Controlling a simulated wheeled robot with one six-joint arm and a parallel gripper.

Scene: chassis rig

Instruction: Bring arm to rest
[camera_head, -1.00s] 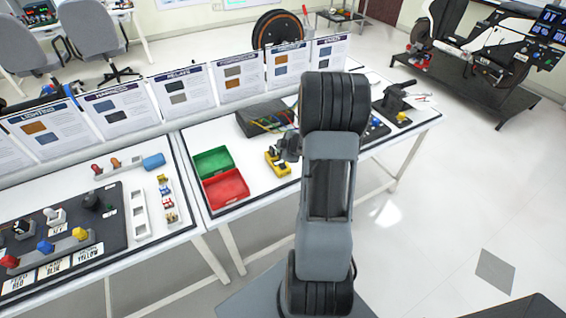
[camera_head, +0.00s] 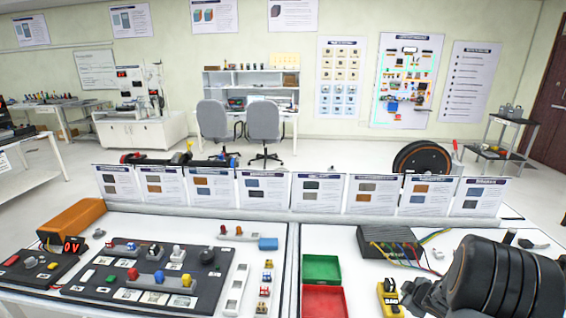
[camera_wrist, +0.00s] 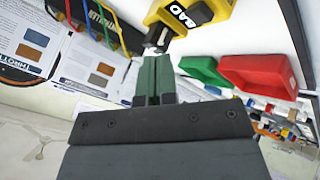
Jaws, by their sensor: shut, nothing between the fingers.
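My gripper (camera_wrist: 155,65) shows in the wrist view with its two dark green fingers together and nothing between them. Just beyond the fingertips is a yellow-and-black block (camera_wrist: 198,12) with a label; I cannot tell whether they touch it. In the head view my dark arm fills the lower right corner, and the yellow block (camera_head: 386,292) sits on the white table beside its end. The fingertips cannot be made out in the head view.
A green bin (camera_head: 321,268) and a red bin (camera_head: 325,301) stand left of the yellow block. A dark box (camera_head: 388,241) with coloured wires lies behind it. Upright info cards (camera_head: 319,193) line the table's back edge. A switch panel (camera_head: 150,272) is on the left table.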

